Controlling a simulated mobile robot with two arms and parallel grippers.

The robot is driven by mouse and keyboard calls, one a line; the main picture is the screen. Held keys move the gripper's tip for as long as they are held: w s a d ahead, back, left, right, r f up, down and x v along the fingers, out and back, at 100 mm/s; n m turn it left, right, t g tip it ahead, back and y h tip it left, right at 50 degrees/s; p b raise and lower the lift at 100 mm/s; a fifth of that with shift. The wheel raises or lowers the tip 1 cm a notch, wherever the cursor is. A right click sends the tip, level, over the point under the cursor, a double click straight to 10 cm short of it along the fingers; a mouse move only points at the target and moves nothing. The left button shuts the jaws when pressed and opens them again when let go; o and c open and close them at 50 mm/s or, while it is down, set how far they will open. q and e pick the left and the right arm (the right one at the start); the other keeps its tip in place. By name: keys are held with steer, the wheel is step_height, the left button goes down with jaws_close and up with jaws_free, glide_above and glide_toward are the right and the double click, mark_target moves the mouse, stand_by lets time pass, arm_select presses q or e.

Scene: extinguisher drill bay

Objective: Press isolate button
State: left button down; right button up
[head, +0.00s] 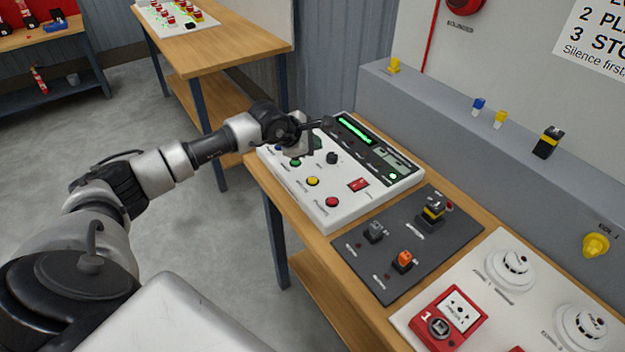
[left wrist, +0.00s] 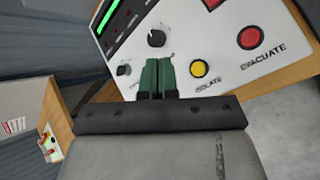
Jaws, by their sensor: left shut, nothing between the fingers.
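The isolate button is a yellow round button (head: 312,181) on the sloped white control panel (head: 345,214), between a green button (head: 295,162) and a red one (head: 332,201). In the left wrist view the yellow button (left wrist: 199,68) has the label ISOLATE below it. My left gripper (head: 316,143) is over the far left part of the panel. In the left wrist view its green fingers (left wrist: 157,64) are together and empty, just left of the yellow button. I cannot tell the height of the tips above the panel. My right gripper is not in view.
A black knob (left wrist: 156,38) and a red EVACUATE button (left wrist: 250,38) lie close to the fingers in the left wrist view. A red rocker switch (head: 358,185) and a green-lit display (head: 355,130) are on the panel. A dark switch plate (head: 400,270) lies nearer on the bench.

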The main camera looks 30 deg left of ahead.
mark_target(313, 181)
arm_select(q)
step_height(313, 181, down, 8)
steer(key=b, duration=0.4)
steer(key=shift+f+b, duration=0.4)
steer(key=shift+b, duration=0.1)
stand_by(0.3)
stand_by(1.3)
steer(key=shift+f+b, duration=0.35)
steer(key=shift+b, duration=0.15)
steer(key=shift+f+b, duration=0.5)
stand_by(0.5)
steer(key=shift+r, duration=0.15)
steer(key=shift+r+p, duration=0.4)
steer(key=shift+r, duration=0.35)
